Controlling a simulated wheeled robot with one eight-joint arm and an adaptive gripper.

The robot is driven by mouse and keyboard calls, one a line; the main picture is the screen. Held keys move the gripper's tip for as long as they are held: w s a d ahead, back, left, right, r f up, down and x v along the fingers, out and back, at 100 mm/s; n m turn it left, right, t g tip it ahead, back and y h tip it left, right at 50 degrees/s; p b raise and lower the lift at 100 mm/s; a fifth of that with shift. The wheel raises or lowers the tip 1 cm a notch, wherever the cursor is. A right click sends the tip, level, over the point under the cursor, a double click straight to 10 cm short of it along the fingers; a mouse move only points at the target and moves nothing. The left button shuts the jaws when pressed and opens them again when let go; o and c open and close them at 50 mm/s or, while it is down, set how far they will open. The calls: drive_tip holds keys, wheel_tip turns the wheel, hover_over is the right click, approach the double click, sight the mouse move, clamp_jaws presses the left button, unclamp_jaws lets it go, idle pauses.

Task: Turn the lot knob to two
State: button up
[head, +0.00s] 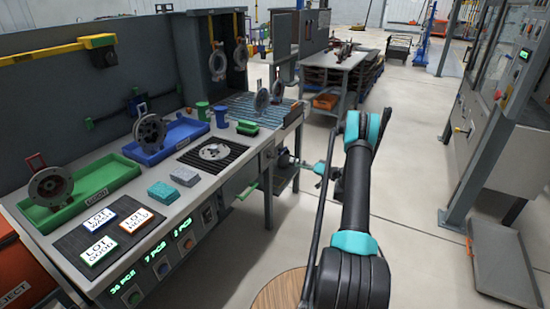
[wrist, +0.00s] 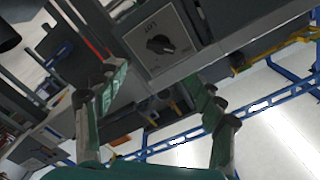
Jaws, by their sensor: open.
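The lot knob (wrist: 159,44) is a dark round knob on a light square plate marked LOT, in the upper middle of the wrist view. The picture is tilted there, and the position numbers are too small to read. My gripper (wrist: 155,78) is open and empty, with one green-padded finger on each side of the lower view. The knob lies beyond the fingertips, roughly between their lines, and nothing touches it. In the head view my gripper (head: 322,169) shows as a small teal and dark part beside the bench, partly hidden by my arm. A small plate (head: 208,213) there may be the lot panel.
The bench front carries lit counters and buttons (head: 162,268). A grey cabinet stands right. The floor between is mostly clear.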

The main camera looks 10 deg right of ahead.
sight(271, 156)
drive_tip(key=x, duration=1.2)
drive_tip(key=shift+a, duration=0.2)
drive_tip(key=shift+w, duration=0.1)
drive_tip(key=c, duration=1.2)
drive_tip(key=shift+o, duration=0.2)
